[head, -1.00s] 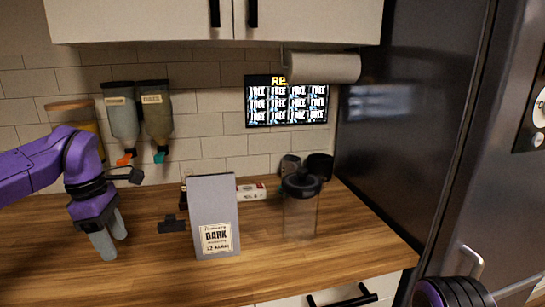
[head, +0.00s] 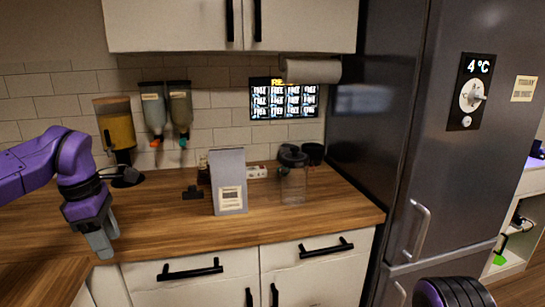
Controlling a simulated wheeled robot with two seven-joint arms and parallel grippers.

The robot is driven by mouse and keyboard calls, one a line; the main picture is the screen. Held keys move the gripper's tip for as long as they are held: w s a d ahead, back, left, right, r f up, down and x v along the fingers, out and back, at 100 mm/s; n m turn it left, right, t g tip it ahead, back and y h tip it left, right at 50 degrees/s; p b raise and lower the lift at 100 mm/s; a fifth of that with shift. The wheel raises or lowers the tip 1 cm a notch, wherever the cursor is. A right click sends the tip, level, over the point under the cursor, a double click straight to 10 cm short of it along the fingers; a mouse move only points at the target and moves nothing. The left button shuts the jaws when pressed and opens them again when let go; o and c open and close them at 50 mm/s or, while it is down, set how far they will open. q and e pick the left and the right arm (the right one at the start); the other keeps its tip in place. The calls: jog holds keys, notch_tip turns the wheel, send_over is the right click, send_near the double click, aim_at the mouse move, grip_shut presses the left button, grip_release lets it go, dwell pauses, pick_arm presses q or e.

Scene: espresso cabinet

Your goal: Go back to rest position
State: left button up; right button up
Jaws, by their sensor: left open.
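My left gripper (head: 101,240) hangs over the left front part of the wooden counter (head: 160,215), pointing down. Its fingers are apart and nothing shows between them. My left arm, purple, comes in from the left edge. On the right, only a dark ringed part of my right arm shows at the bottom edge; my right gripper is out of view.
A grey coffee bag (head: 228,175) stands on the counter, with a clear lidded jar (head: 293,186) to its right. Dispensers (head: 154,112) hang on the tiled wall. A dark fridge (head: 440,170) stands at right. Drawers (head: 190,273) lie below the counter edge.

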pick_arm(q)
jog(key=w+a+f+n+t+y, duration=0.1)
jog(key=w+f+t+y, duration=0.1)
jog(key=w+f+y, duration=0.3)
jog(key=w+a+f+n+t+y, duration=0.1)
jog(key=a+f+t+y, duration=0.15)
jog(key=f, duration=0.45)
jog(key=s+d+f+m+t, duration=0.1)
jog(key=s+d+f+m, duration=0.2)
jog(key=f, duration=0.5)
jog(key=s+d+f+m+t, duration=0.2)
jog(key=d+f+m, duration=0.15)
jog(key=f, duration=0.35)
jog(key=s+d+f+m+g+h, duration=0.25)
jog(key=s+f+m, duration=0.45)
jog(key=s+f, duration=0.65)
jog(key=s+a+f+m+g, duration=0.1)
jog(key=s+f+m, duration=0.3)
jog(key=s, duration=1.3)
jog(key=shift+a+f+g, duration=0.2)
jog(key=shift+f+g, duration=0.3)
jog(key=shift+g, duration=0.3)
